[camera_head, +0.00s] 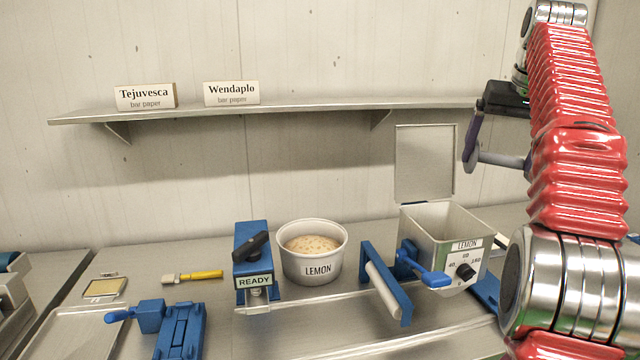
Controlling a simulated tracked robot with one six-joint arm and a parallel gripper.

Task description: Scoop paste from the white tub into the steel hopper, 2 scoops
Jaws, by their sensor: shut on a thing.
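The white tub (313,268), labelled LEMON, stands on the bench with pale speckled paste (312,244) inside. The steel hopper (432,225) stands to its right, its lid (424,163) raised upright at the back. The hopper's front has a LEMON label, a dial (465,271) and a blue lever (428,274). My gripper (478,112) is at the upper right, above the hopper's right side. It is shut on a tool (501,160) with a grey rod-like part. The gripper and tool are partly hidden by my red arm; whether the tool carries paste cannot be told.
A blue clamp-like device (251,250) with a READY sign stands left of the tub. A blue frame with a white roller (384,286) stands between tub and hopper. A yellow-handled brush (194,277) lies left. A shelf (280,108) with two paper signs runs behind.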

